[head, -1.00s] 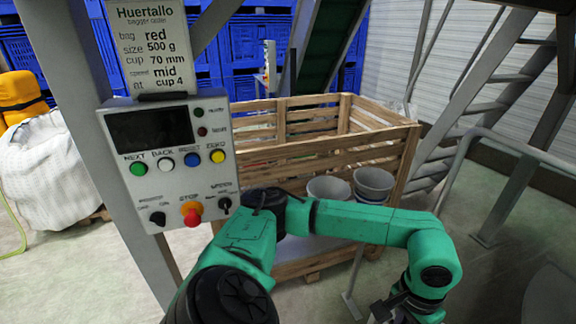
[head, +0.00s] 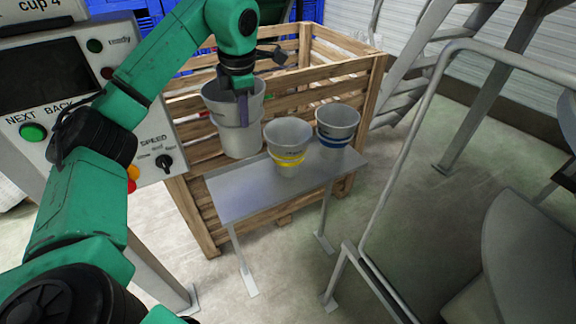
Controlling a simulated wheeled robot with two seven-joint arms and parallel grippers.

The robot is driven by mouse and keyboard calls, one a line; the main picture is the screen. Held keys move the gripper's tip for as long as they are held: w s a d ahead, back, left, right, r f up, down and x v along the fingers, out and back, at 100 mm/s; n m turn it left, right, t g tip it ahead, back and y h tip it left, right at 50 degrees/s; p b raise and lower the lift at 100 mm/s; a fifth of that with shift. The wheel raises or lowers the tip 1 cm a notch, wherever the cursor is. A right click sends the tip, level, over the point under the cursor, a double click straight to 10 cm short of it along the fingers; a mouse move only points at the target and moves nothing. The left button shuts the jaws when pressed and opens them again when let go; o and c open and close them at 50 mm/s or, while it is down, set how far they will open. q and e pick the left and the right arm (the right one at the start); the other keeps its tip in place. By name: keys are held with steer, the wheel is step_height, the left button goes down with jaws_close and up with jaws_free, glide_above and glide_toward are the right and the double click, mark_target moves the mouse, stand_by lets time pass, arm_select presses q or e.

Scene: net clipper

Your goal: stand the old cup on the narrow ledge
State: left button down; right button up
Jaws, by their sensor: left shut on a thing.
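My left gripper (head: 242,100) is shut on the rim of a plain grey cup (head: 218,105), with a finger over the near wall. This cup sits above another plain grey cup (head: 238,142) at the shelf's left back corner; the two look stacked. A grey cup with a yellow band (head: 287,140) and one with a blue band (head: 336,128) stand upright on the narrow grey metal shelf (head: 255,194). I cannot tell from markings which cup is the old one, or whether this shelf is the ledge. My right gripper is out of view.
A slatted wooden crate (head: 205,225) stands behind the shelf. A control panel (head: 60,85) is at the left, close to my arm. A grey handrail (head: 400,185) and a dark machine part (head: 535,235) are at the right. The shelf's front left part is bare.

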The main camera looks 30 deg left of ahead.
arm_select(q)
steer(key=shift+w+a+r+n, duration=0.25)
steer(key=shift+a+n, duration=0.2)
steer(key=shift+n, duration=0.15)
step_height(320, 180, down, 4)
steer(key=shift+s+r+b, duration=0.1)
steer(key=shift+s+b, duration=0.05)
steer(key=shift+b, duration=1)
steer(key=s+d+p+x, duration=0.2)
steer(key=x, duration=1.3)
steer(key=shift+d+f, duration=0.2)
steer(key=shift+f, duration=0.4)
steer(key=c, duration=0.8)
jaws_free()
steer(key=shift+s, duration=0.15)
steer(key=shift+c, duration=0.2)
steer(key=shift+r, duration=0.15)
